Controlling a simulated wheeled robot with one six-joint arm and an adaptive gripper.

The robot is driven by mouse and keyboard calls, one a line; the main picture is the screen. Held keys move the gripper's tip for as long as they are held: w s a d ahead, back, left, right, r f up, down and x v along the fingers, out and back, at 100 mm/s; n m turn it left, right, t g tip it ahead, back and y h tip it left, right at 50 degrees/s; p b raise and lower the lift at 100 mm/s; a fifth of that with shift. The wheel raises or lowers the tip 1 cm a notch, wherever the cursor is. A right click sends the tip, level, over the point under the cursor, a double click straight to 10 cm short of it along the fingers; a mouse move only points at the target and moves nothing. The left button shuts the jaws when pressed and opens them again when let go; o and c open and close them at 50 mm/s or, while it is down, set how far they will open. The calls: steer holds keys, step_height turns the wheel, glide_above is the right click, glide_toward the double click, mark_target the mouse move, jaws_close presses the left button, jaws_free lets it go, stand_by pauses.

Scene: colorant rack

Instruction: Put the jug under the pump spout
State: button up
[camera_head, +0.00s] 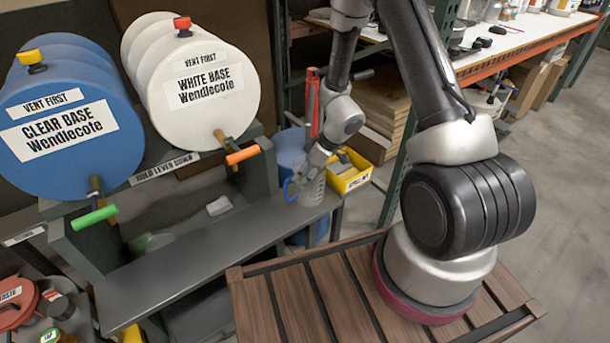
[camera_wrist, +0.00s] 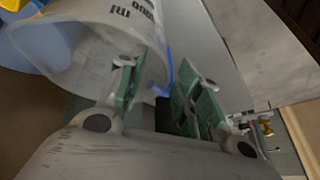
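The clear jug (camera_head: 312,189), with a blue handle (camera_head: 290,190), stands on the right end of the grey bench. In the wrist view the jug (camera_wrist: 95,45) fills the upper left, its markings turned sideways. My gripper (camera_head: 316,168) is at the jug, reaching down from above. In the wrist view its green-padded fingers (camera_wrist: 158,85) are apart, with a strip of the blue handle showing between and beyond them. I cannot tell whether they touch the jug. The drum taps have an orange lever (camera_head: 242,155) on the white drum and a green lever (camera_head: 94,217) on the blue drum.
The white drum (camera_head: 205,120) and blue drum (camera_head: 60,165) lie above the grey bench (camera_head: 200,262), which has clear room along its front. A yellow bin (camera_head: 350,178) is just right of the jug. Red and other containers (camera_head: 15,300) stand at lower left.

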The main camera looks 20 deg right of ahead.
steer(key=shift+r, duration=0.1)
steer(key=s+d+r+m, duration=0.15)
steer(key=s+r, duration=0.25)
steer(key=r, duration=0.6)
steer(key=s+d+r+m+h, duration=0.1)
steer(key=s+d+r, duration=0.25)
steer(key=r, duration=0.65)
steer(key=s+d+r+m, duration=0.15)
steer(key=s+r, duration=0.25)
steer(key=r, duration=0.6)
steer(key=s+d+r+m+t+h, duration=0.1)
steer(key=s+d+r+m+h, duration=0.1)
steer(key=s, duration=0.4)
steer(key=s+d+r+m+t+h, duration=0.1)
steer(key=s+d+r+m+h, duration=0.1)
steer(key=s+d+r+m, duration=0.2)
steer(key=s+d+r, duration=0.1)
steer(key=s+r, duration=0.2)
steer(key=shift+s+d, duration=0.15)
steer(key=shift+d, duration=0.2)
